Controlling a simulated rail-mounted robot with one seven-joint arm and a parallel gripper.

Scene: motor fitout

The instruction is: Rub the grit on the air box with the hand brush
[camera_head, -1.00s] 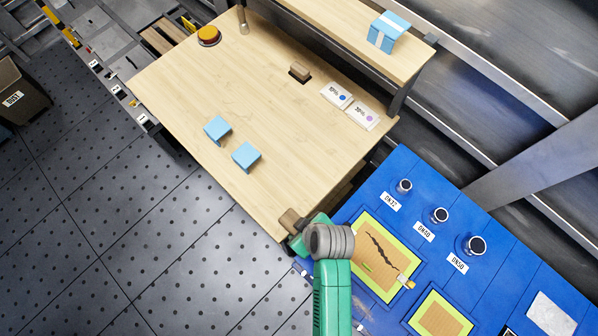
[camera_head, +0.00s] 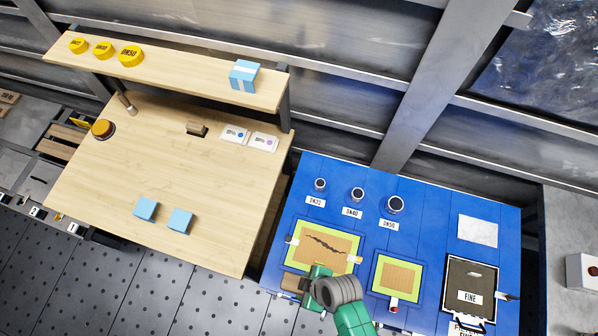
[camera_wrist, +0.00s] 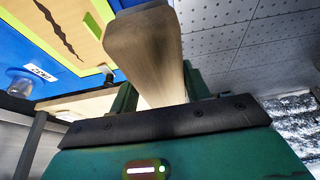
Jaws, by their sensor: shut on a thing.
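My gripper (camera_head: 306,284) is shut on a wooden-handled tool, which I take for the hand brush (camera_head: 291,282). In the wrist view the pale wooden handle (camera_wrist: 150,48) runs out from between the fingers; no bristles show. The gripper is over the front left of the blue bench, at the near edge of a tan panel (camera_head: 310,246) in a yellow-green frame. A dark jagged streak (camera_head: 325,245) crosses that panel; it also shows in the wrist view (camera_wrist: 58,30). Which thing is the air box, and whether the streak is grit, I cannot tell.
The blue bench (camera_head: 340,180) also bears a second framed panel (camera_head: 397,278), a dark tray marked FINE (camera_head: 470,282) and several round fittings. The wooden table (camera_head: 140,180) at left holds two blue blocks, a brown block (camera_head: 197,130) and white packets.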

